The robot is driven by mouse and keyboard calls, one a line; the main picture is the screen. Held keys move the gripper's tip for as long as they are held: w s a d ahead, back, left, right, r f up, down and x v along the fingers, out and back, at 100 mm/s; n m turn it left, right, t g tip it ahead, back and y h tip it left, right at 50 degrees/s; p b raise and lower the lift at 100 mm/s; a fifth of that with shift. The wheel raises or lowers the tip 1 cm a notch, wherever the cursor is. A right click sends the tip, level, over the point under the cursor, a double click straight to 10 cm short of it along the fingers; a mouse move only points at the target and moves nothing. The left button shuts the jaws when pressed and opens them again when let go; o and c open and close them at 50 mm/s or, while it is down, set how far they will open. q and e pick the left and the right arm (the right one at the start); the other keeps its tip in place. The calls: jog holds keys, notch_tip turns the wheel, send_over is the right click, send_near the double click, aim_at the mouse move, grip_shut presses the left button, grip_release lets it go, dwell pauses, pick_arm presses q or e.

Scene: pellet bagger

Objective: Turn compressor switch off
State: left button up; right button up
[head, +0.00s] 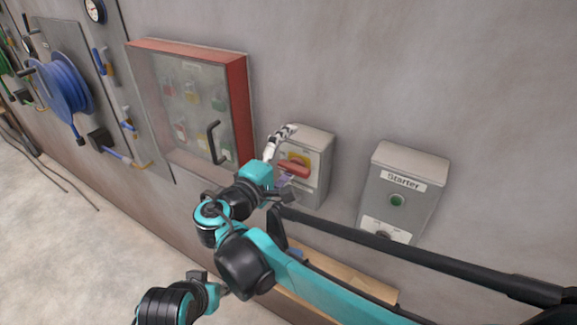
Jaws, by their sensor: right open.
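A grey switch box (316,156) on the wall carries a red rotary handle (294,171) on a yellow plate. The handle lies tilted, close to horizontal. The box's label is too small to read, so I cannot confirm that it is the compressor switch. My right gripper (291,153) is open at the left side of this box. Its ribbed pale upper finger is above the handle, and the other finger is low by the box front, partly hidden. I cannot tell whether it touches the handle.
A grey box marked Starter (403,181) with a green button (397,200) hangs to the right. A red-framed cabinet (240,110) with a black handle is to the left. A blue hose reel (66,85) is farther left. Cardboard (345,275) lies below my right arm.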

jog(key=shift+o, duration=0.7)
jog(key=r, duration=0.4)
jog(key=shift+w+r, duration=0.35)
jog(key=shift+w, duration=0.05)
jog(key=shift+r, duration=0.15)
jog(key=shift+s+a+r, duration=0.15)
jog(key=shift+s, duration=0.05)
jog(key=shift+g+y, duration=0.4)
jog(key=shift+g, duration=0.2)
jog(key=f, duration=0.4)
jog(key=shift+s+f, duration=0.15)
jog(key=shift+s, duration=0.05)
jog(key=v, duration=0.4)
jog(key=shift+s+d, duration=0.25)
jog(key=shift+d, duration=0.05)
jog(key=c, duration=0.9)
pick_arm(q)
jog(key=shift+s+a+r+p, duration=0.15)
jog(key=shift+s+r+p, duration=0.15)
jog(key=shift+s+r, duration=0.25)
pick_arm(e)
send_near(288, 164)
jog(key=shift+s+d+r, duration=0.1)
jog(key=shift+s+r, duration=0.2)
jog(key=shift+r, duration=0.45)
jog(key=shift+s+d+r, duration=0.1)
jog(key=shift+s+r, duration=0.15)
jog(key=shift+r, duration=0.55)
pick_arm(q)
jog(key=shift+r, duration=0.1)
